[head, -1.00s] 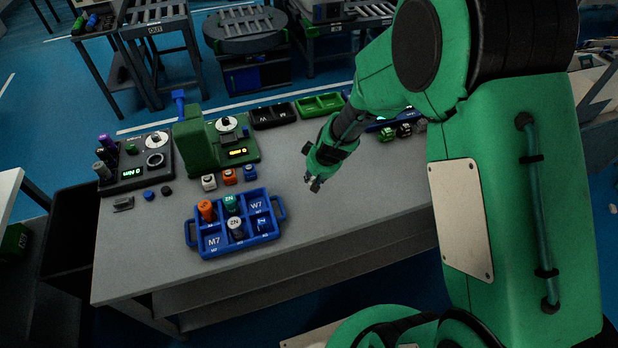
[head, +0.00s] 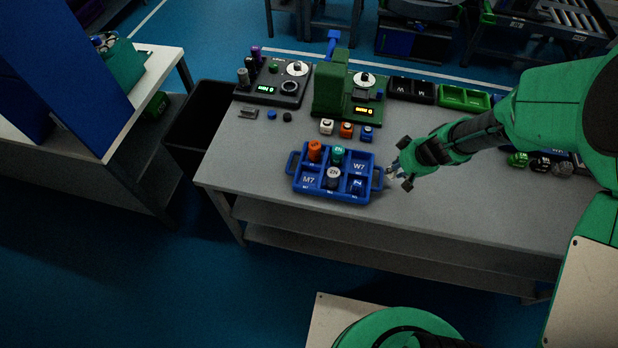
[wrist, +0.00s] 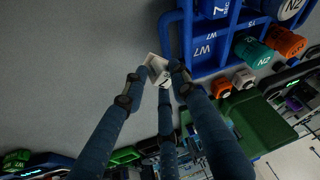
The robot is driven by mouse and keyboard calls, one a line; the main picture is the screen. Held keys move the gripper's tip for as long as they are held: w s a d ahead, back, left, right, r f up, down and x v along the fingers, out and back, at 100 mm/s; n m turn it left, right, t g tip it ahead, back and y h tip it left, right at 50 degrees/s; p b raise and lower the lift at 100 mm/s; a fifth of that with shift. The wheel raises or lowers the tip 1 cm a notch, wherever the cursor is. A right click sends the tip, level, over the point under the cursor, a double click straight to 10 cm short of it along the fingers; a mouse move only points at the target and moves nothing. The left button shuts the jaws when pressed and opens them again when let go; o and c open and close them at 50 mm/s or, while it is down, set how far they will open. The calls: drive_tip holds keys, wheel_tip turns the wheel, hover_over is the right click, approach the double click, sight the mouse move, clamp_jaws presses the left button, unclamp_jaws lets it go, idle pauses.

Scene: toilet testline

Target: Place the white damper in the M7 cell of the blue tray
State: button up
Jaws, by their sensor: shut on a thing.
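The blue tray (head: 343,196) lies on the grey table in the head view. Its M7 cell (head: 309,180), at the front left, is empty. My gripper (head: 398,178) is just right of the tray's right handle. In the wrist view my gripper (wrist: 158,72) is shut on a small white block-like part, the white damper (wrist: 155,66), with a dark mark on its face. It is held beside the tray's W7 end (wrist: 204,48). In the head view the damper is hard to make out among the fingers.
The tray also holds an orange cylinder (head: 315,150), a teal one (head: 338,154), a grey-white one (head: 333,176) and a small blue part (head: 357,186). White (head: 327,126), orange (head: 346,130) and blue (head: 367,133) blocks stand behind it, before a green machine (head: 333,85).

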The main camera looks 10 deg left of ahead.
drive_tip(key=s+a+n+g+y+b, duration=0.1)
drive_tip(key=s+a+n+g, duration=0.4)
drive_tip(key=s+a+n, duration=0.8)
drive_tip(key=s+a+b, duration=0.1)
drive_tip(key=s+a, duration=0.3)
drive_tip(key=a, duration=0.1)
drive_tip(key=shift+s+a+r+n+g, duration=0.25)
drive_tip(key=shift+a+r+n+g, duration=0.05)
drive_tip(key=shift+a, duration=0.05)
drive_tip(key=shift+w, duration=0.1)
drive_tip(key=b, duration=0.1)
approach(306, 179)
drive_tip(key=shift+s+a+f, duration=0.2)
drive_tip(key=shift+s+a, duration=0.25)
drive_tip(key=shift+a, duration=0.15)
clamp_jaws()
drive_tip(key=shift+f+b, duration=0.65)
drive_tip(key=shift+f, duration=1.1)
drive_tip(key=shift+f, duration=0.1)
